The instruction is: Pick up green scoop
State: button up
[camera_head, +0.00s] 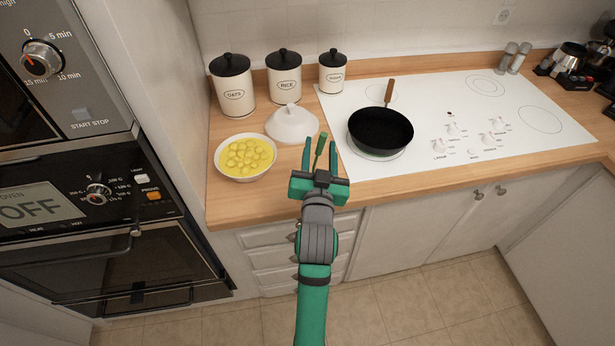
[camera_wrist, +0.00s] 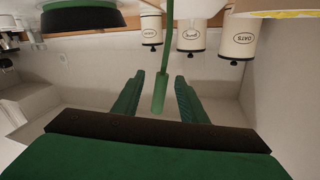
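The green scoop (camera_head: 320,148) is small and narrow, at the front of the wooden counter, between the white bowl and the stove. In the wrist view a long green handle (camera_wrist: 163,60) runs down from the top edge, and its thicker end lies between my fingers. My gripper (camera_head: 321,139) points toward the counter with its two fingers apart, one on each side of the scoop. In the wrist view my gripper (camera_wrist: 159,76) is open, with gaps between each finger and the scoop. I cannot tell how the scoop is supported.
A bowl of yellow pieces (camera_head: 246,158) and a white lid (camera_head: 291,123) stand to the left. Several black-lidded canisters (camera_head: 284,81) stand at the back. A black pan (camera_head: 381,130) with a wooden handle is on the white stove (camera_head: 465,90) to the right. Drawers (camera_head: 280,254) are below.

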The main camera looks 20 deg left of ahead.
jog(key=x, duration=0.3)
jog(key=shift+w+a+f, duration=0.15)
jog(key=shift+w, duration=0.05)
jog(key=shift+w+a, duration=0.35)
jog(key=shift+d, duration=0.15)
jog(key=shift+c, duration=0.9)
grip_shut()
